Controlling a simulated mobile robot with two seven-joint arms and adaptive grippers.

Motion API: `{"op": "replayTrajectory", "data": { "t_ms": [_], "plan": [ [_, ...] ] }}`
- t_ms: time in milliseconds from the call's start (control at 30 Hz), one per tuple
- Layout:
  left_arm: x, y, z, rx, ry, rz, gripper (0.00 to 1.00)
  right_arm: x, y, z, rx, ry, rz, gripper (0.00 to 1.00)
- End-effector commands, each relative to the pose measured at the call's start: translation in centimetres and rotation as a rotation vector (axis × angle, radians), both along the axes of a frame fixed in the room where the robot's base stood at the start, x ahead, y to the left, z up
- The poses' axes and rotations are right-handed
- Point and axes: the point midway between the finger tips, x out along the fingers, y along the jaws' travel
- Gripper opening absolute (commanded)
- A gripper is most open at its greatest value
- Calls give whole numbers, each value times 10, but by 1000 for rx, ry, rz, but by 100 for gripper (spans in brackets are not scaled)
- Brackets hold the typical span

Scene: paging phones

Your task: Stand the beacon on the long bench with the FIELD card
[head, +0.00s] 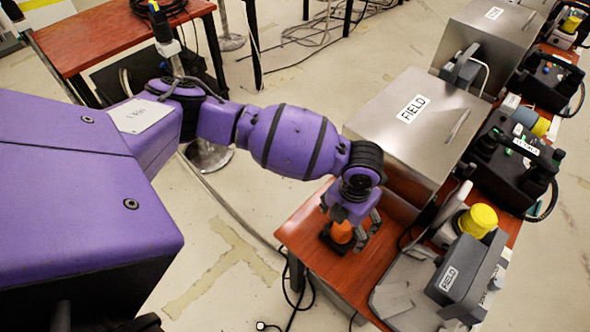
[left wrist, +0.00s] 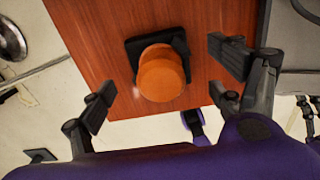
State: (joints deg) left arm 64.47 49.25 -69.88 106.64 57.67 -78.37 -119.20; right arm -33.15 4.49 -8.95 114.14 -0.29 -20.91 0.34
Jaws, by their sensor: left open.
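An orange beacon (head: 341,232) with a black square base stands upright on the near left end of the long wooden bench (head: 308,236). In the left wrist view the beacon (left wrist: 161,75) shows from above, resting on the bench top (left wrist: 100,40). My left gripper (head: 349,226) is open just above it, with its fingers on either side. In the left wrist view both fingers stand apart from the beacon.
A grey FIELD phone (head: 466,272) and a yellow beacon (head: 478,220) stand right of the gripper. The metal box (head: 440,140) is close behind it. Cables hang at the bench's near edge. Another wooden table (head: 110,35) stands at upper left.

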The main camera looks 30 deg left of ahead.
Motion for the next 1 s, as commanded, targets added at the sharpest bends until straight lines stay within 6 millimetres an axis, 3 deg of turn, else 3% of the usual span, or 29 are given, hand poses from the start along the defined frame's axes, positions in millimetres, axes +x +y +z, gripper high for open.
{"op": "replayTrajectory", "data": {
  "t_ms": [33,200,400,1000],
  "plan": [
    [3,-1,16,-1,-10,-3,85,2,0,2,0,-4,0,0],
    [3,-1,51,-1,-8,-3,85,4,0,5,1,-10,-1,0],
    [2,-1,74,-1,-5,-1,85,5,1,6,2,-11,0,0],
    [1,0,78,0,-2,-1,85,5,1,5,2,-9,2,0]
  ]
}}
